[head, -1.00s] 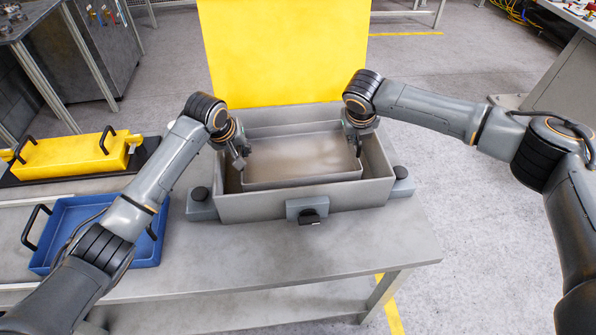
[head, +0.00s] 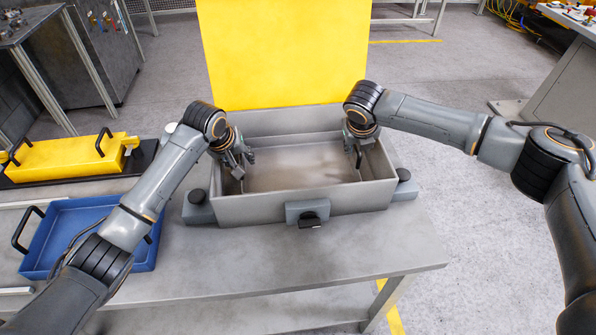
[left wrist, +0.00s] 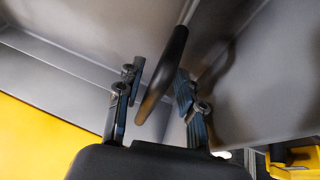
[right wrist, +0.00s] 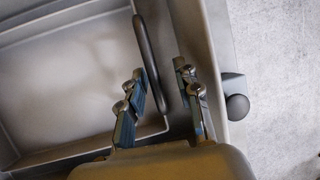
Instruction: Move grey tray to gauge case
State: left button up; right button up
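The grey tray (head: 300,172) sits low inside the gauge case (head: 300,207), a grey box with its yellow lid (head: 285,55) standing open behind. The tray has black handles at its two ends; one shows in the left wrist view (left wrist: 165,78) and one in the right wrist view (right wrist: 148,55). My left gripper (head: 240,168) is at the left end, its fingers apart on either side of the handle. My right gripper (head: 360,155) is at the right end, also with fingers apart around its handle. Whether the tray touches the case floor is hidden.
A blue tray (head: 62,225) with black handles lies on the bench at left. A yellow case (head: 65,158) with black handles lies behind it. The bench top (head: 290,260) is clear in front of the gauge case. A dark latch (head: 311,220) projects from the case's front.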

jog(key=shift+a, duration=0.1)
jog(key=shift+r, duration=0.15)
pick_arm(q)
jog(key=v, duration=1.1)
jog(key=shift+s+r, duration=0.15)
jog(key=shift+r, duration=0.15)
pick_arm(e)
jog(key=v, duration=1.1)
jog(key=shift+s+r, duration=0.25)
jog(key=shift+r, duration=0.05)
